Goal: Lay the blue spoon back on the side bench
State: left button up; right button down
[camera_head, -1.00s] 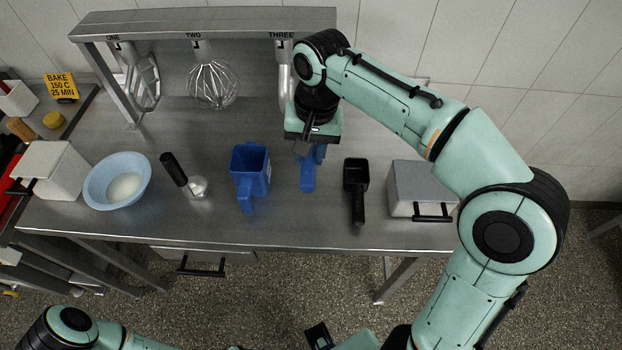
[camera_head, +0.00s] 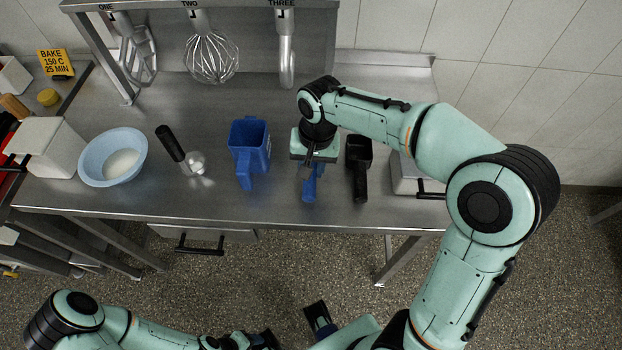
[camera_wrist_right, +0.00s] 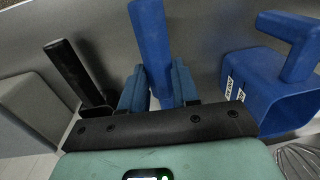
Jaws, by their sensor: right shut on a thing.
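The blue spoon (camera_head: 311,186) is in the jaws of my right gripper (camera_head: 312,168) over the steel bench (camera_head: 270,207). Its handle points toward the bench's front edge; the rest is hidden under the gripper. In the right wrist view the blue handle (camera_wrist_right: 150,35) runs between the two blue fingers of the right gripper (camera_wrist_right: 159,85). I cannot tell whether the spoon touches the bench. My left gripper (camera_head: 262,340) is partly in view at the bottom edge, low and away from the bench; its jaw opening is unclear.
A blue jug (camera_head: 249,150) stands just left of the spoon, a black scoop (camera_head: 359,165) just right. Beyond are a lidded box (camera_head: 403,176), a whisk (camera_head: 212,55), a blue bowl (camera_head: 92,165) and a black-handled tool (camera_head: 170,143). Another worktop (camera_head: 75,88) lies at far left.

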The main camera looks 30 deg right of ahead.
jog(key=shift+f, duration=2.65)
jog(key=c, duration=0.8)
grip_release()
jog(key=shift+f+b, duration=0.25)
jog(key=shift+b, duration=0.2)
jog(key=r, duration=0.4)
jog(key=r+p, duration=0.1)
jog(key=r, duration=0.4)
jog(key=d+r+p, duration=0.1)
jog(key=r, duration=0.3)
jog(key=shift+s+d+r, duration=0.1)
jog(key=shift+s+r, duration=0.15)
